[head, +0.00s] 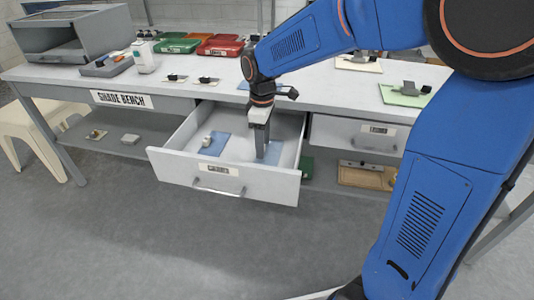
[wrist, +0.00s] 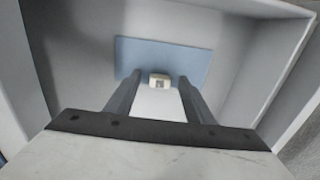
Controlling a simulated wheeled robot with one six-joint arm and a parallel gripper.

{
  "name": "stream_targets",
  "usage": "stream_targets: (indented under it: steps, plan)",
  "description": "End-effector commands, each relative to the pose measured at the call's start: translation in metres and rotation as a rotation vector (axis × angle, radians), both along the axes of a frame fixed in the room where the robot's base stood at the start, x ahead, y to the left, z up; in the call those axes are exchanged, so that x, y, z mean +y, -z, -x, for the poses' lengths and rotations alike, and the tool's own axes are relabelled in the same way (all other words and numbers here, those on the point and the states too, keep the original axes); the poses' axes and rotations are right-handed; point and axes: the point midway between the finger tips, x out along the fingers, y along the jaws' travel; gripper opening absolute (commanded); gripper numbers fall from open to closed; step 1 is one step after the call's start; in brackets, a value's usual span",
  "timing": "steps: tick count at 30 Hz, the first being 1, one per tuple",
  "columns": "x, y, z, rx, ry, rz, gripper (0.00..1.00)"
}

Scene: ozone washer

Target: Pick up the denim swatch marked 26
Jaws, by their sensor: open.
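The block has a dark mark too small to read. No number is legible on either.
The drawer walls stand around my gripper. The shade bench top (head: 210,88) above carries green trays (head: 176,46), a red tray (head: 220,46) and several clipped swatches. A closed drawer (head: 358,135) is to the right. The floor in front is clear.

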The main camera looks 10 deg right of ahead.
Motion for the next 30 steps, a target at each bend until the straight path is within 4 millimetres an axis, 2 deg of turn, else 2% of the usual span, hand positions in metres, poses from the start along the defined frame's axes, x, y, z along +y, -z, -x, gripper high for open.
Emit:
stream_targets:
  steps: [5, 10, 18, 22, 30]
  plan:
    - [0.000, 0.000, 0.000, 0.000, 0.000, 0.000, 0.46]
    - [0.000, 0.000, 0.000, 0.000, 0.000, 0.000, 0.05]
    - [0.000, -0.001, 0.000, 0.000, 0.000, 0.000, 0.04]
    - [0.000, -0.008, 0.000, 0.000, 0.000, 0.000, 0.04]
    - [0.000, -0.054, 0.000, -0.003, 0.000, -0.001, 0.04]
